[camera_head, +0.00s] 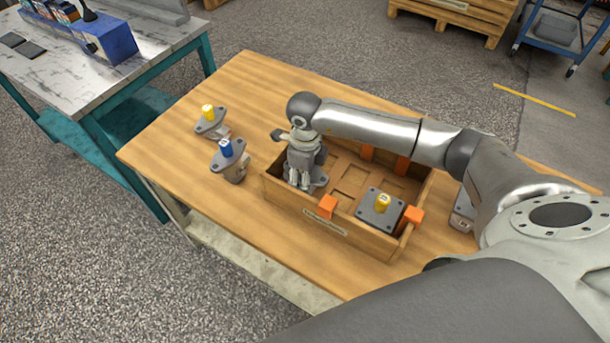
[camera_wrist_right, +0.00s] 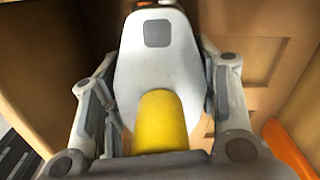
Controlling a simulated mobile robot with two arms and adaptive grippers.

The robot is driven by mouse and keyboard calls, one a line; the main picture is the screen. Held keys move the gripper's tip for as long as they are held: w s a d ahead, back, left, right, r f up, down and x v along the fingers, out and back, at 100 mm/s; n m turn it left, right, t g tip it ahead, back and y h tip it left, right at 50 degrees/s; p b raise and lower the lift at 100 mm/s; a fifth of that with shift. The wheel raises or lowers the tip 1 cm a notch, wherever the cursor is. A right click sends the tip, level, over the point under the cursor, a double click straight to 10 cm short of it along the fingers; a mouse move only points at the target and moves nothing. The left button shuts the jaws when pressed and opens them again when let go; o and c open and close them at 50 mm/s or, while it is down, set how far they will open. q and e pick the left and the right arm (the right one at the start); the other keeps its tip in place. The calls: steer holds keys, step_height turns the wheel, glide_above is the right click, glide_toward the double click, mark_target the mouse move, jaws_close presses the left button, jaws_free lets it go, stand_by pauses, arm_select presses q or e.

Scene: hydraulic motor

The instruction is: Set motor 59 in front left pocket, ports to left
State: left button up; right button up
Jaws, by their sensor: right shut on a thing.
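My right gripper (camera_head: 303,172) reaches down into the left end of the wooden crate (camera_head: 290,208), over its front left pocket. It is shut on a grey motor (camera_head: 319,179), mostly hidden by the fingers in the head view. The right wrist view shows this motor's pale oval flange (camera_wrist_right: 157,62) with a dark square mark, and its yellow cap (camera_wrist_right: 160,122) between the fingers. The number and port direction cannot be read. Whether the motor touches the pocket floor cannot be told. My left gripper is in neither view.
Another motor with a square flange and yellow cap (camera_head: 381,211) sits in the crate's front right pocket. Orange clips (camera_head: 328,207) stand on the crate walls. Left of the crate stand a blue-capped motor (camera_head: 230,160) and a yellow-capped motor (camera_head: 211,121).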

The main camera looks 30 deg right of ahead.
steer(key=o, duration=1.6)
steer(key=shift+o, duration=0.7)
step_height(320, 180, up, 11)
steer(key=shift+r, duration=0.5)
